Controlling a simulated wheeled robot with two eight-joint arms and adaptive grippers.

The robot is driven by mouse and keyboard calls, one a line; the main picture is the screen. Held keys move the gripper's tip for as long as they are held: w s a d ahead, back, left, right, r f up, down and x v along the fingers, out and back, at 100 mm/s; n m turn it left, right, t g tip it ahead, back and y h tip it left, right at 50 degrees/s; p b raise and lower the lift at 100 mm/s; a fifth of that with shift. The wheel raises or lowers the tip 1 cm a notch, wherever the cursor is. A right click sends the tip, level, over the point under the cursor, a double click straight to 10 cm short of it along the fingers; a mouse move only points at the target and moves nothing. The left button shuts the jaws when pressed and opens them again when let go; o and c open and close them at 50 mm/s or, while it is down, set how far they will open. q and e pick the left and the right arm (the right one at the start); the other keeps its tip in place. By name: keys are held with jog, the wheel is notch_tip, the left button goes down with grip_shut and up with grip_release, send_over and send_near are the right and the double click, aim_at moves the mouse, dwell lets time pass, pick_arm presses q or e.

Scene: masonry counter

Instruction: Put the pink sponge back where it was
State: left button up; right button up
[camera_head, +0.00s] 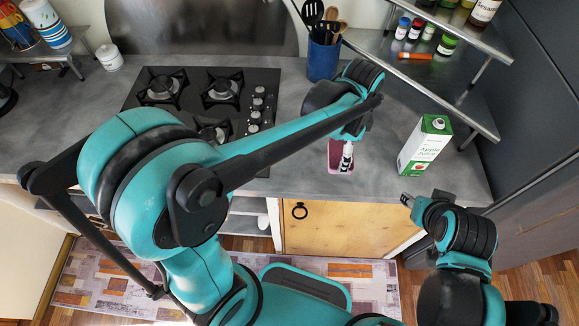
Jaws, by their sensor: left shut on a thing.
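The pink sponge (334,157) is at the counter's front edge, right of the stove, partly hidden by my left gripper. My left gripper (346,158) points down and is shut on the sponge. I cannot tell whether the sponge touches the counter or is held just above it. My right gripper (407,200) is at the lower right, in front of the counter edge and apart from the sponge. Its fingertips look close together, but I cannot tell whether it is open or shut.
A juice carton (424,146) stands on the counter right of the sponge. A blue utensil holder (323,58) is behind my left arm, and a black gas stove (205,95) is left. A metal shelf (425,75) with jars overhangs the back right.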

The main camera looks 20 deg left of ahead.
pick_arm(q)
jog(key=a+f+b, duration=0.1)
jog(key=a+f, duration=0.1)
jog(key=a, duration=0.1)
jog(key=a+f, duration=0.2)
jog(key=a, duration=0.2)
jog(key=a+f+b, duration=0.1)
jog(key=a+f, duration=0.1)
jog(key=a, duration=0.1)
jog(key=shift+w+a+f+b, duration=0.15)
jog(key=shift+w+f+b, duration=0.15)
jog(key=shift+w+b, duration=0.05)
jog(key=shift+f+b, duration=0.85)
jog(key=shift+f, duration=1.1)
jog(key=shift+f, duration=0.1)
jog(key=o, duration=1.2)
